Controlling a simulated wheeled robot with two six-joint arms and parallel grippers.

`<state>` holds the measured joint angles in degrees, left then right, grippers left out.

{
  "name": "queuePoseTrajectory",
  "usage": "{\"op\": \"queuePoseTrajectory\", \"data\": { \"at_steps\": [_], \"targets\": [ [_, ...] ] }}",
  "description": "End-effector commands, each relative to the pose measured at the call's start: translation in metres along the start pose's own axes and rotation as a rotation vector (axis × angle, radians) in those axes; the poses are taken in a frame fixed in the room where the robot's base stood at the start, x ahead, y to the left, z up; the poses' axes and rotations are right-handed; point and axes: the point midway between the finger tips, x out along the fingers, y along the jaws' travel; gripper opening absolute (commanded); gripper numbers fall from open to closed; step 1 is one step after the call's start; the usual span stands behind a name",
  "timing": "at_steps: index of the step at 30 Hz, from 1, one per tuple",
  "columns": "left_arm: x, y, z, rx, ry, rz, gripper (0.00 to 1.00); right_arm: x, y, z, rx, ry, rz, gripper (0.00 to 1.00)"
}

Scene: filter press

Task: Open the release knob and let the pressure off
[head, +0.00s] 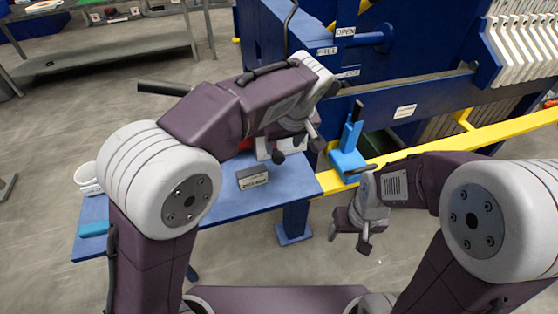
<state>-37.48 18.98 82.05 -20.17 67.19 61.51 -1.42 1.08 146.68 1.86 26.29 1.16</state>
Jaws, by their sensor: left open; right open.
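I cannot make out the release knob; my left arm covers much of the blue side table (225,203). A small patch of red (244,146) shows behind that arm. A black bar handle (165,88) sticks out to the left from behind the arm. My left gripper (299,149) is open over the table's right part, close to a pale part beneath it; contact cannot be told. My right gripper (349,239) is open and empty, pointing down over the floor, right of the table.
A small labelled grey block (252,178) sits on the side table. A light-blue lever (350,140) with a black grip stands by the yellow rail (500,131). The blue press (420,60) fills the back right. White cups (86,178) stand at the table's left end.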

Motion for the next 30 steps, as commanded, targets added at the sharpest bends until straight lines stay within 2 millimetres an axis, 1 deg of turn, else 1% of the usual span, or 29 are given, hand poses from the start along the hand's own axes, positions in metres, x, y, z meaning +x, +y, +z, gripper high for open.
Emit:
{"op": "queuePoseTrajectory", "data": {
  "at_steps": [6,9,12,16,23,24,26,27,28,29,30],
  "targets": [
    [0.047,-0.002,0.002,0.001,-0.004,-0.004,0.54,0.013,0.0,0.001,0.0,0.0,0.0,0.65],
    [0.066,-0.001,0.002,0.002,-0.003,-0.002,0.54,0.017,0.0,0.002,0.0,0.0,0.0,0.65],
    [0.079,-0.001,0.001,0.002,-0.002,-0.002,0.54,0.019,0.0,0.002,0.0,0.0,0.0,0.65],
    [0.086,-0.001,0.0,0.002,-0.001,-0.001,0.54,0.02,0.0,0.002,0.0,0.0,0.0,0.65],
    [0.086,-0.001,0.0,0.002,-0.001,0.0,0.54,0.02,0.0,0.002,0.0,0.0,0.0,0.65],
    [0.086,-0.001,0.0,0.002,-0.001,0.0,0.43,0.02,0.0,0.002,0.0,0.0,0.0,0.65],
    [0.086,-0.001,0.0,0.002,-0.001,0.0,0.27,0.02,0.0,0.002,0.0,0.0,0.0,0.65],
    [0.086,-0.001,0.0,0.002,-0.001,0.0,0.15,0.02,0.0,0.002,0.0,0.0,0.0,0.65],
    [0.086,-0.001,0.0,0.002,-0.001,0.0,0.07,0.02,0.0,0.002,0.0,0.0,0.0,0.65],
    [0.086,-0.001,0.0,0.002,-0.001,0.0,0.0,0.02,0.0,0.002,0.0,0.0,0.0,0.65],
    [0.086,-0.001,0.0,0.002,-0.001,0.0,0.0,0.02,0.0,0.002,0.0,0.0,0.0,0.65]
  ]
}}
